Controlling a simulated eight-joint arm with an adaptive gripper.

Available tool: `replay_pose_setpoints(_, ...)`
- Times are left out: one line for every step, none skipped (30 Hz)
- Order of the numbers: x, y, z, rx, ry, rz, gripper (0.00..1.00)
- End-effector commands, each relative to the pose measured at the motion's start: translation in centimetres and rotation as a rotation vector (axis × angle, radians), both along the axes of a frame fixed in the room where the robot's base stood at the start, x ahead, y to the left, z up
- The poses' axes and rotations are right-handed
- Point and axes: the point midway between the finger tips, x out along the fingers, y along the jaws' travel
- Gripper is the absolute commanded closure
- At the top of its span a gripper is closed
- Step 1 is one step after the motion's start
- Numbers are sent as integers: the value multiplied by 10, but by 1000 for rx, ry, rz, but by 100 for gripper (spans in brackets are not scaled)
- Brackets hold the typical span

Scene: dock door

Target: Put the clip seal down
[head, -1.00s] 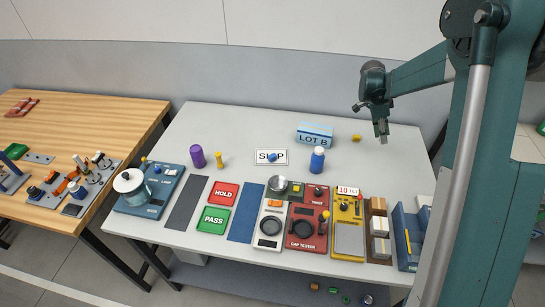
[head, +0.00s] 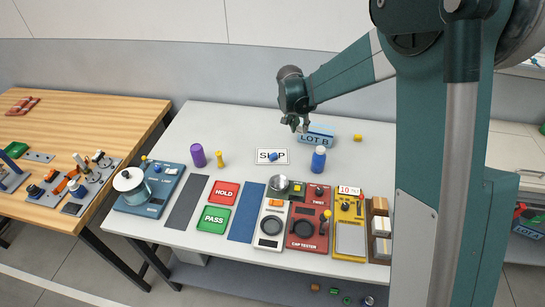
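My gripper (head: 298,126) hangs at the back of the grey-white table, in front of and partly over the blue LOT B box (head: 316,138). Its fingers are small and dark in this view. I cannot see whether they are open or shut, or whether they hold anything. No object is clearly recognisable as the clip seal. A small blue piece (head: 272,156) lies on the white SHIP card (head: 262,161). A small yellow piece (head: 357,138) lies to the right of the LOT B box.
Red HOLD (head: 224,193) and green PASS (head: 214,219) pads and the red cap tester (head: 307,227) line the front. My arm covers the right end.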

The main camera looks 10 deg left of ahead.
Motion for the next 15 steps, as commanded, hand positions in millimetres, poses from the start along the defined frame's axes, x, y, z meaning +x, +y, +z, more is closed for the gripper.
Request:
replay_pose_setpoints(-6,19,0,1,0,55,84)
replay_pose_setpoints(-9,30,1,2,-1,89,84)
replay_pose_setpoints(-13,42,1,1,0,130,84)
replay_pose_setpoints(-16,51,2,0,0,161,84)
replay_pose_setpoints(-19,60,3,0,0,190,84)
replay_pose_setpoints(-23,71,3,1,0,224,84)
replay_pose_setpoints(-25,78,4,1,0,247,84)
replay_pose_setpoints(-28,84,4,1,0,269,84)
replay_pose_setpoints(-31,92,4,0,0,295,84)
replay_pose_setpoints(-33,97,5,1,0,312,84)
replay_pose_setpoints(-34,101,5,1,0,327,84)
replay_pose_setpoints(-36,105,5,1,1,342,84)
replay_pose_setpoints(-37,108,5,2,1,352,84)
replay_pose_setpoints(-38,110,6,2,1,360,84)
replay_pose_setpoints(-39,113,6,1,0,368,84)
